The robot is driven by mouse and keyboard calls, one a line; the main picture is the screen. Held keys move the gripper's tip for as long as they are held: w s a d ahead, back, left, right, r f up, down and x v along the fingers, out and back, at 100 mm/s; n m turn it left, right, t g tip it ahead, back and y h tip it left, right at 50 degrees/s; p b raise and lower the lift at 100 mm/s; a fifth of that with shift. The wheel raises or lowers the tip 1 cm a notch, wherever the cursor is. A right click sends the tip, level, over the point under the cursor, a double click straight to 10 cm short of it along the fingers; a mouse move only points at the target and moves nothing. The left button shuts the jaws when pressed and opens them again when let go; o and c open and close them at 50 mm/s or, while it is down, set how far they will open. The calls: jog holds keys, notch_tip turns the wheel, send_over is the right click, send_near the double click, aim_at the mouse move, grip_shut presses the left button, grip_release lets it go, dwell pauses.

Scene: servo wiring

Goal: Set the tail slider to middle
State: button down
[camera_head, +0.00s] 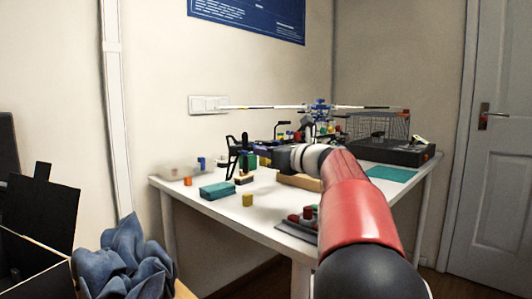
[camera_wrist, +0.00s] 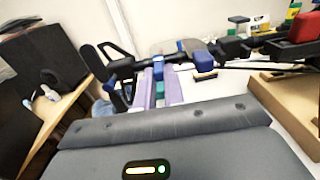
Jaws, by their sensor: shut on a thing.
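In the wrist view my gripper (camera_wrist: 159,88) shows as two pale purple fingers. They are closed on a small blue-teal piece that I take to be the tail slider (camera_wrist: 158,70), under the black tail boom (camera_wrist: 125,63) of the model helicopter. The slider's track and its position along it cannot be made out. A blue block (camera_wrist: 195,46) sits on the boom to the right of the fingers. In the head view the helicopter's blue rotor head (camera_head: 320,110) stands at the back of the table, and its black tail fin (camera_head: 245,143) is at the left. My arm hides the fingertips there.
A dark case (camera_head: 392,152) and a teal mat (camera_head: 391,174) are at the right. A wooden tray (camera_wrist: 290,100) is right of my gripper.

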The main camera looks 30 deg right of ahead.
jog(key=shift+w+d+p, duration=0.15)
jog(key=shift+d+p, duration=0.25)
jog(key=shift+p, duration=0.25)
jog(key=c, duration=1.5)
grip_release()
jog(key=shift+a+f+b, duration=0.1)
jog(key=shift+a+b, duration=0.05)
jog(key=shift+b, duration=0.15)
